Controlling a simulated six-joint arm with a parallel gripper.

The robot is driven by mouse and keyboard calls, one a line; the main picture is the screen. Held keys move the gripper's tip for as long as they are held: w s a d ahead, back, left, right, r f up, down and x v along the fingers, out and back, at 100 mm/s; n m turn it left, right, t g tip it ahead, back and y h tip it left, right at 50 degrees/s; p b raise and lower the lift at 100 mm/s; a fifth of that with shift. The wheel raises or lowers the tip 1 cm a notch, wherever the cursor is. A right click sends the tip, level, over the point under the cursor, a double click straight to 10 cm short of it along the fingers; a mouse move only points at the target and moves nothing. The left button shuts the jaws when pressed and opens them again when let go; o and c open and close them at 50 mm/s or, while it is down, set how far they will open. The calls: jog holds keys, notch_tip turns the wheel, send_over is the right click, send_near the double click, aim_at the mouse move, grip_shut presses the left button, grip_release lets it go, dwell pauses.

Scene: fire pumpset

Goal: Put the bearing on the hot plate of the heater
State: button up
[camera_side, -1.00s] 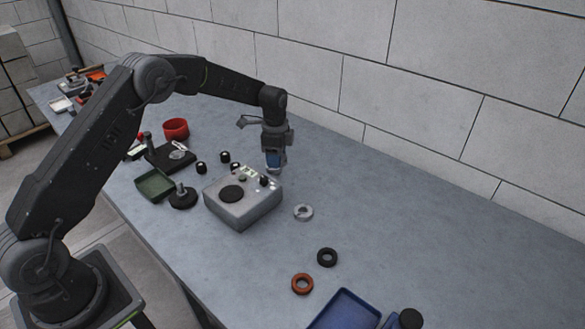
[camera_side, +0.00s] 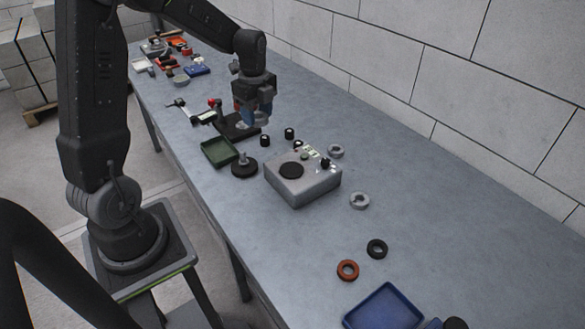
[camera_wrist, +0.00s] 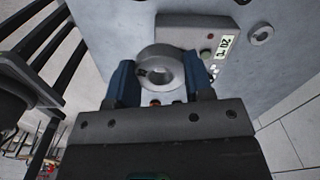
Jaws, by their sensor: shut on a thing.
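The heater (camera_side: 303,180) is a grey box on the table with a dark round hot plate (camera_side: 291,170) on top. Nothing lies on the plate in the side view. My gripper (camera_side: 251,116) is above the table, left of and behind the heater. In the wrist view, its blue fingers (camera_wrist: 160,85) are shut on the bearing (camera_wrist: 160,68), a grey metal ring whose hole faces the camera. The heater (camera_wrist: 200,35) also shows behind the bearing there, its display lit; its hot plate is not seen. In the side view I cannot make out the bearing clearly.
A green tray (camera_side: 219,152) and a black round stand (camera_side: 244,167) are left of the heater. Small black parts (camera_side: 289,133) stand behind it. Grey rings (camera_side: 359,200), a black ring (camera_side: 377,249), an orange ring (camera_side: 347,270) and a blue tray (camera_side: 385,308) are to the right.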

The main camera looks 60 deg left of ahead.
jog(key=s, duration=0.3)
send_over(290, 168)
jog(key=shift+m, duration=0.4)
notch_tip(290, 168, down, 7)
jog(key=shift+d+r, duration=0.1)
jog(key=shift+r, duration=0.1)
jog(key=shift+f, duration=2)
jog(key=shift+f, duration=0.15)
jog(key=o, duration=1)
jog(key=shift+o, duration=0.2)
